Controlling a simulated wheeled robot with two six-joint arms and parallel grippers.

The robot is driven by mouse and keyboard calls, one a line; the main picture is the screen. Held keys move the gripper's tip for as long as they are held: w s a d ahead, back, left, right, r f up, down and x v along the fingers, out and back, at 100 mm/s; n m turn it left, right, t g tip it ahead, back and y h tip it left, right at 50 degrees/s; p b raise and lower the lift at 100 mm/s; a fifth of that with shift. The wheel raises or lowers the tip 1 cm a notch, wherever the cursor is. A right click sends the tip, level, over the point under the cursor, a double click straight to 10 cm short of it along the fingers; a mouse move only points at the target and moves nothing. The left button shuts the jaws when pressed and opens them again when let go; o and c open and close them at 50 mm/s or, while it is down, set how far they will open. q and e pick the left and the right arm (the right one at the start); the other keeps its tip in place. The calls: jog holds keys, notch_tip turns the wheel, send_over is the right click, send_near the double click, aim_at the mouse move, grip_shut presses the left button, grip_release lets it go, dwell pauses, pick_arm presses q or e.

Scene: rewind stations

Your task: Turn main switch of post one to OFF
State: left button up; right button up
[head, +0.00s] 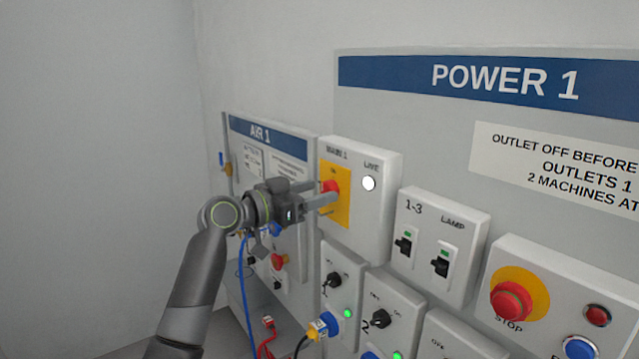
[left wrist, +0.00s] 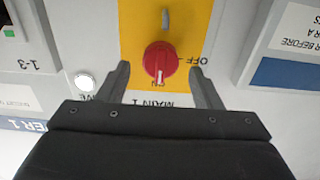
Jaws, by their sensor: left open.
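The main switch is a red rotary knob (left wrist: 161,60) on a yellow plate (left wrist: 190,15) marked MAIN 1; the plate also shows in the head view (head: 342,208). In the left wrist view the lettering is upside down. The knob's white mark points down toward the ON label, and OFF stands to the right. My left gripper (head: 330,197) is open in front of the knob; it also shows in the left wrist view (left wrist: 159,70). Its fingertips lie either side of the knob's lower part, with gaps on both sides. In the head view the gripper partly covers the knob. My right gripper is not in view.
A white lamp (head: 369,183) marked LIVE sits right of the knob. Rocker switches (head: 404,246), outlet boxes and a red stop button (head: 512,300) lie lower right. The AIR 1 panel (head: 270,138) is behind my arm. A blue hose (head: 245,285) hangs below.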

pick_arm(q)
jog(key=shift+x, duration=0.8)
jog(key=c, duration=1)
